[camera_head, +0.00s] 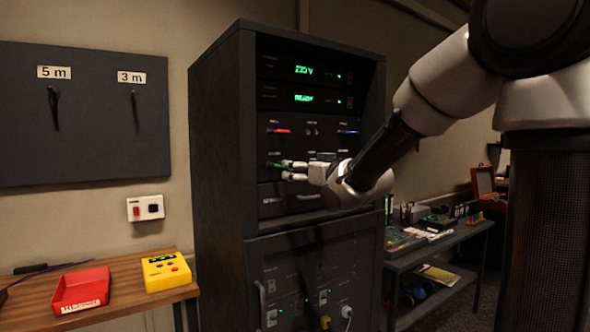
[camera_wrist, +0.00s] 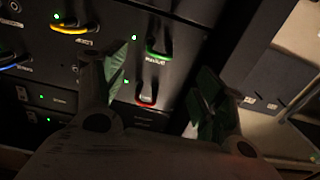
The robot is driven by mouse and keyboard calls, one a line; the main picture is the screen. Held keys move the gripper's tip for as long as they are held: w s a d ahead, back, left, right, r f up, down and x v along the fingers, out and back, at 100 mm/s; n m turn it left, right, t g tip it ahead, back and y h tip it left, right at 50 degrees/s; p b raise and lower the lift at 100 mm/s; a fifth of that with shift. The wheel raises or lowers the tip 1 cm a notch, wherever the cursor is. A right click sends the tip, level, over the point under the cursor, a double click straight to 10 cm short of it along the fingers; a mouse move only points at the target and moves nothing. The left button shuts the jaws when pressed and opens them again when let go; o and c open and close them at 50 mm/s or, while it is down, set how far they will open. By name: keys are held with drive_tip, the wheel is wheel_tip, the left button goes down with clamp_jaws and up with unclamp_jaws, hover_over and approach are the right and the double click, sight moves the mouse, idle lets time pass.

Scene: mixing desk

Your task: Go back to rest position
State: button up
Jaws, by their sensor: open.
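My gripper (camera_head: 284,170) is in front of the black equipment rack (camera_head: 218,150) in the head view, near a green-marked part (camera_head: 275,165) on its front panel. In the wrist view, my gripper (camera_wrist: 160,82) has its two green-padded fingers spread apart with nothing held between them. Beyond the fingers are a green-marked handle (camera_wrist: 158,50) and a red-marked handle (camera_wrist: 148,96). A yellow-marked handle (camera_wrist: 70,27) lies to the upper left. I cannot tell whether a finger touches the panel.
A wooden table (camera_head: 120,307) at left holds a red tray (camera_head: 80,290) and a yellow box (camera_head: 167,271). A dark board (camera_head: 90,150) hangs on the wall above. A cluttered bench (camera_head: 440,238) stands right of the rack, behind my arm.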

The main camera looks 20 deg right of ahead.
drive_tip(key=shift+s, duration=0.1)
drive_tip(key=s+d+f+m+g+h, duration=0.1)
drive_tip(key=s+d+f+g+h, duration=0.15)
drive_tip(key=s+f+g, duration=0.4)
drive_tip(key=s+d+f+g+h, duration=0.2)
drive_tip(key=s+d+f, duration=0.15)
drive_tip(key=f, duration=0.65)
drive_tip(key=s+d+m+g, duration=0.1)
drive_tip(key=s+d+g, duration=0.1)
drive_tip(key=s, duration=1)
drive_tip(key=s+d+m+g+h, duration=0.1)
drive_tip(key=s+d, duration=0.3)
drive_tip(key=s, duration=0.9)
drive_tip(key=shift+s+m+g, duration=0.2)
drive_tip(key=shift+m+g, duration=0.1)
drive_tip(key=shift+g, duration=0.45)
drive_tip(key=shift+d, duration=0.1)
drive_tip(key=shift+c, duration=0.5)
